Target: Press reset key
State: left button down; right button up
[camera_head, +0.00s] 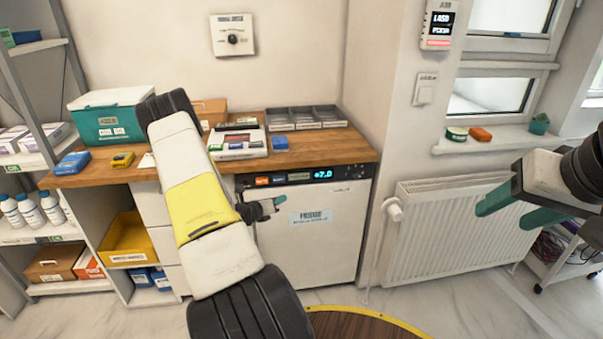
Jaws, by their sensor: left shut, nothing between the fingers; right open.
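The white fridge (325,238) stands under the wooden counter, its door closed. Its dark control strip (345,173) carries an orange key (262,182), a dark key beside it, a pale label and a lit display (323,174) reading +7.0. The key lettering is too small to read, so I cannot tell which is reset. My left gripper (281,202) is shut and empty, in front of the fridge door just below the keys; the picture shows no contact with them. My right gripper (506,209) is open and empty in front of the radiator, far right of the fridge.
The counter (345,145) holds a teal box (110,118), trays and small packs. A radiator (445,225) is right of the fridge. Shelves with bottles stand at left. A dial plate (233,36) and a wall unit (438,25) hang above. Floor before the fridge is partly clear.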

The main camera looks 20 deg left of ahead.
pick_arm(q)
send_near(283, 181)
jog(key=shift+d+x, duration=0.3)
jog(key=shift+x, duration=0.9)
jog(key=shift+d+x, duration=0.25)
jog(key=shift+x, duration=1)
jog(key=shift+a+f, duration=0.1)
jog(key=shift+f, duration=0.05)
jog(key=shift+w+a, duration=0.1)
jog(key=shift+w, duration=0.1)
jog(key=shift+w+a, duration=0.25)
jog(key=shift+w, duration=0.2)
dwell(1.0)
jog(key=shift+s, duration=0.1)
jog(key=shift+s+d, duration=0.45)
jog(key=shift+s, duration=0.25)
